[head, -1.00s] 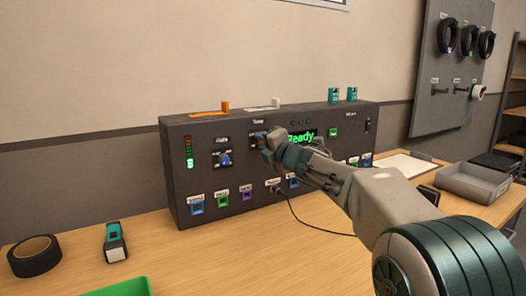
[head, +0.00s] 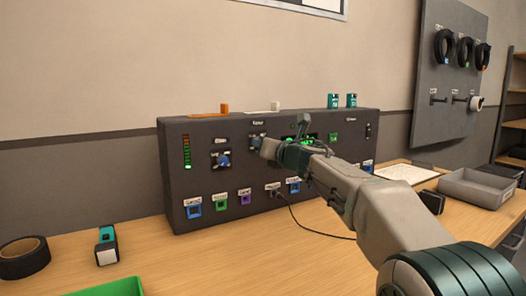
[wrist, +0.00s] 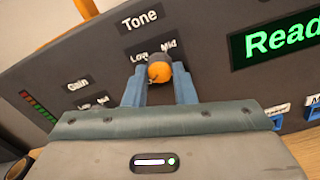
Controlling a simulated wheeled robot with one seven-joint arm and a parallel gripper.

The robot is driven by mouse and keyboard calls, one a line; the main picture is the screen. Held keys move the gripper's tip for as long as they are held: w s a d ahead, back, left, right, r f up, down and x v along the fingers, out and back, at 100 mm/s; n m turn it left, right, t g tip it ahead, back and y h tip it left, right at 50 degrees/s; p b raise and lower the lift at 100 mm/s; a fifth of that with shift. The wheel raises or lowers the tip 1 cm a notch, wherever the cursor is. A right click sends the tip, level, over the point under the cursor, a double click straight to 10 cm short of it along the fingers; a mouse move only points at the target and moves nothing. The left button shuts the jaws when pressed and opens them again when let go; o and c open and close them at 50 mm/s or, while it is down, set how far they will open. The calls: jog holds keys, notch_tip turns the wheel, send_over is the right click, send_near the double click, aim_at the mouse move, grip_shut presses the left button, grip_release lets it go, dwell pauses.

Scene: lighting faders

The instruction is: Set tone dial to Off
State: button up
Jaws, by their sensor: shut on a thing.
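The tone dial (wrist: 158,72) shows in the wrist view as a round knob with an orange face, under the "Tone" label, with "Low" and "Mid" marks above it. In the head view the tone dial (head: 256,141) is small and partly covered by my gripper (head: 264,147). My gripper (wrist: 158,88) is shut on the tone dial, with one blue finger on each side of it. The lower part of the dial and any "Off" mark are hidden, and the pointer's setting cannot be read.
The dark console (head: 335,191) stands on the wooden table against the wall. A gain dial (head: 222,160) sits left of the tone dial. A green display (wrist: 285,38) is on the right. Coloured sockets (head: 221,201) line the bottom, with a cable (head: 295,216) plugged in.

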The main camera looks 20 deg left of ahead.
jog(key=shift+n+b, duration=0.6)
jog(key=shift+n, duration=0.9)
jog(key=shift+w, duration=0.1)
jog(key=o, duration=1)
jog(key=shift+d, duration=0.1)
jog(key=b+v, duration=0.1)
jog(key=v, duration=1.2)
jog(key=shift+s+d, duration=0.25)
jog(key=shift+d, duration=0.05)
